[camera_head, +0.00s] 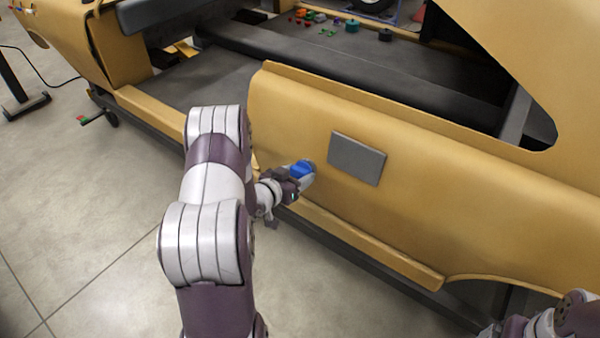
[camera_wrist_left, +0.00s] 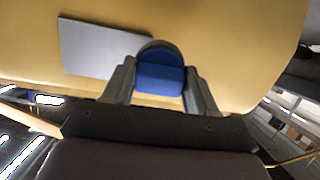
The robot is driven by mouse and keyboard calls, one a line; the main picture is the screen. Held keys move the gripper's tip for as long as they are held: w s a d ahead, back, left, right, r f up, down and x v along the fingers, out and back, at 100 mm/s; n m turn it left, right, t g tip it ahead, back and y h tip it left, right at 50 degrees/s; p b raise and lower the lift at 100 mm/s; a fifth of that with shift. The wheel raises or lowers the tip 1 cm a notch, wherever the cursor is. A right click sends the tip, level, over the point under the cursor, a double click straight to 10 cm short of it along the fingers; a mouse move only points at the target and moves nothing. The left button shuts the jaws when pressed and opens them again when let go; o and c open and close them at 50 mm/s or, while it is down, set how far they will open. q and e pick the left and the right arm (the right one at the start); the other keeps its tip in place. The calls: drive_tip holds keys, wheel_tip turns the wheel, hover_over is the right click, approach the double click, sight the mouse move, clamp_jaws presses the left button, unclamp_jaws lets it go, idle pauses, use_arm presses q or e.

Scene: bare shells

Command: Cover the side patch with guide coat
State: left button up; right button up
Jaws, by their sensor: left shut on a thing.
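The side patch (camera_head: 358,158) is a flat grey rectangle on the yellow car body side. It also shows in the left wrist view (camera_wrist_left: 98,48), to the left of my gripper. My left gripper (camera_head: 305,172) is shut on a blue block-like applicator (camera_wrist_left: 160,77) with a dark rounded top edge. The applicator is close to the yellow panel, left of the patch in the head view. I cannot tell whether it touches the panel. No dark coat shows apart from the even grey of the patch. Of my right arm, only a part shows at the lower right; its gripper cannot be made out.
The yellow car shell (camera_head: 480,205) fills the right, with a sill (camera_head: 370,247) jutting out below the patch. A dark stand (camera_head: 22,100) is at the far left. The floor at left is mostly clear.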

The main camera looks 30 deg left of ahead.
sight(305, 168)
use_arm(q)
drive_tip(key=shift+w+d+r+t, duration=0.2)
drive_tip(key=shift+d+r+t, duration=0.15)
drive_tip(key=shift+r+t, duration=0.35)
drive_tip(key=b+x, duration=0.2)
drive_tip(key=x, duration=0.2)
drive_tip(key=shift+w+d+f, duration=0.1)
drive_tip(key=shift+w+f, duration=0.05)
drive_tip(key=shift+w, duration=0.8)
drive_tip(key=shift+b+x, duration=0.65)
drive_tip(key=shift+x, duration=0.3)
drive_tip(key=shift+d, duration=0.1)
